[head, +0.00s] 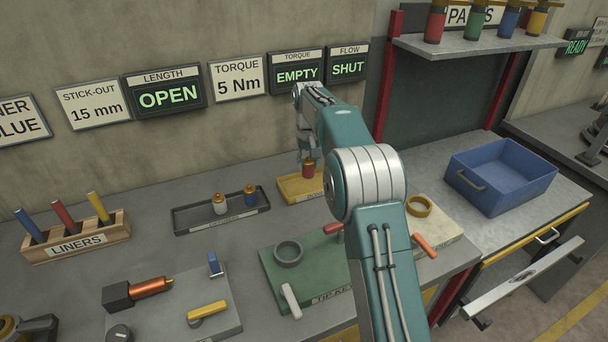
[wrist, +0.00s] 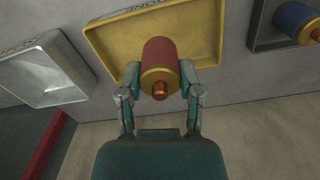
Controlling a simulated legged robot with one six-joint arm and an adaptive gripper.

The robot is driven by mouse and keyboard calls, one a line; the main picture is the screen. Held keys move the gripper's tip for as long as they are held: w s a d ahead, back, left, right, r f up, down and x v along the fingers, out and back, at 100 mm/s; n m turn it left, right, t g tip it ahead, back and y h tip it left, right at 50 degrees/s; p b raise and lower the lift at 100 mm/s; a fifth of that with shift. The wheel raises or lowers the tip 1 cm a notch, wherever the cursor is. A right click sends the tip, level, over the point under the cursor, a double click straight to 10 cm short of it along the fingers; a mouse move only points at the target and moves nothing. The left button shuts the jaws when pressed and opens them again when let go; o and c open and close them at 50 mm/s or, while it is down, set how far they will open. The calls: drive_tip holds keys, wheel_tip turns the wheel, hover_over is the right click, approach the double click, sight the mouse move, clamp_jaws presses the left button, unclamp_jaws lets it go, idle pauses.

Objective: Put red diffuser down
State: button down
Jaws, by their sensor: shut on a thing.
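The red diffuser (wrist: 160,58) has a red body with a brass collar and a copper tip. My gripper (wrist: 159,82) is shut on it around the collar in the wrist view. The diffuser sits over a yellow tray (wrist: 108,40), whose label is partly cut off. In the head view the red diffuser (head: 309,169) is upright at the yellow tray (head: 290,189), below my gripper (head: 306,160). My arm hides the tray's right part. I cannot tell whether the diffuser touches the tray floor.
A dark tray (head: 183,226) with a white and a blue diffuser stands left of the yellow tray. A green board (head: 275,262) with a grey ring lies in front. A blue bin (head: 500,178) stands on the right. Signs on the wall read TORQUE EMPTY (head: 297,76) and FLOW SHUT (head: 348,68).

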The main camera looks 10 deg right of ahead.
drive_tip(key=shift+w+d+f, duration=0.3)
drive_tip(key=shift+w+f, duration=0.1)
drive_tip(key=shift+f, duration=0.1)
drive_tip(key=shift+w+d+f, duration=0.25)
drive_tip(key=shift+w+f, duration=0.15)
drive_tip(key=shift+f, duration=0.1)
wheel_tip(320, 180, down, 3)
drive_tip(key=shift+w+a+f, duration=0.1)
drive_tip(key=shift+a+f, duration=0.1)
drive_tip(key=shift+a, duration=0.4)
drive_tip(key=shift+d+f, duration=0.1)
drive_tip(key=shift+c, duration=1.5)
unclamp_jaws()
drive_tip(key=shift+d, duration=0.2)
drive_tip(key=shift+o, duration=0.2)
drive_tip(key=shift+d, duration=0.2)
drive_tip(key=shift+a, duration=0.1)
